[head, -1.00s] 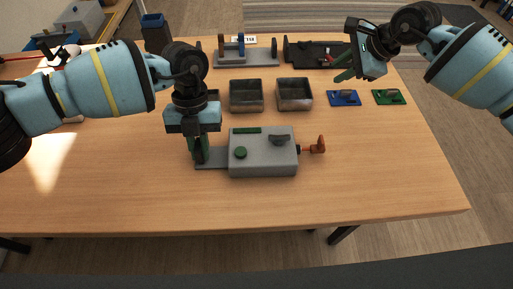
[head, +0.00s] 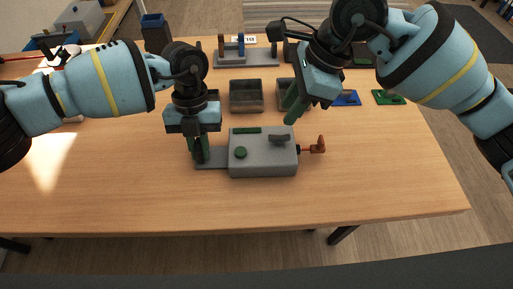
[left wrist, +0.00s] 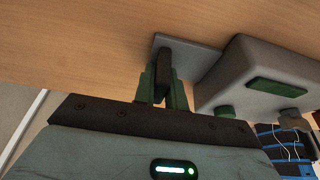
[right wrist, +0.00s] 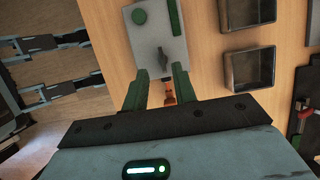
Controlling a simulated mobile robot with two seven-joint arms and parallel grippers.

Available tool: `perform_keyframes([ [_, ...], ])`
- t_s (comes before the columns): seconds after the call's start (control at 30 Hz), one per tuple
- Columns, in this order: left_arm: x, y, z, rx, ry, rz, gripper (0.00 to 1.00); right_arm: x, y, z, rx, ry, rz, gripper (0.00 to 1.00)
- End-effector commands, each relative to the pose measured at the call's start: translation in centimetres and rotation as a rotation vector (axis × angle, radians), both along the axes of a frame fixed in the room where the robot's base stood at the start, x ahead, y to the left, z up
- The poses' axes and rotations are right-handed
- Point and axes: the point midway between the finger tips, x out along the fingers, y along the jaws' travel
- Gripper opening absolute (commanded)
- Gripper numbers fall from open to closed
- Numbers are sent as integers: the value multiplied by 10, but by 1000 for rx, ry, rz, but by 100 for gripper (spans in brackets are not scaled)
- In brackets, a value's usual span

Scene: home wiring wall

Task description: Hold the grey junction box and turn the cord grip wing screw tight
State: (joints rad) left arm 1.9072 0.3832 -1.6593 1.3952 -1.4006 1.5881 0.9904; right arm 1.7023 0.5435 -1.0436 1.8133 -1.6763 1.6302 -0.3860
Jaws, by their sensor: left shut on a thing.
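The grey junction box (head: 262,158) lies on the wooden table, with a green button, a green strip and a dark grey knob on top. The orange-brown wing screw (head: 318,146) sticks out of its right side. My left gripper (head: 199,156) is shut on the dark upright tab (left wrist: 165,66) of the box's flat side plate (head: 212,163). My right gripper (head: 291,110) is above and behind the box, apart from it. In the right wrist view its fingers are spread, and the wing screw (right wrist: 169,92) shows between them, farther off.
A blue plate (head: 348,98) and a green plate (head: 388,97) lie at the right. A grey rack (head: 246,60) stands at the back. The table's front is clear.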

Motion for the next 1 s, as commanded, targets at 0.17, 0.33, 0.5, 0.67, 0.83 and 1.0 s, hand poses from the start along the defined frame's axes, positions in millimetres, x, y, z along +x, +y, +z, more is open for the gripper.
perform_keyframes([
  [0.17,0,0,0,-1,0,0,0,0,5,-15,-2,3,0,27],
  [0.33,0,0,0,-1,0,0,0,0,12,-35,-1,3,0,27],
  [0.5,0,0,0,-1,0,0,0,0,20,-54,0,3,0,27],
  [0.67,0,0,0,-1,0,0,0,0,25,-70,-1,2,1,27],
  [0.83,0,0,0,-1,0,0,0,1,29,-80,1,1,0,27],
  [1.0,0,0,0,-1,0,0,0,1,30,-83,0,0,1,27],
])
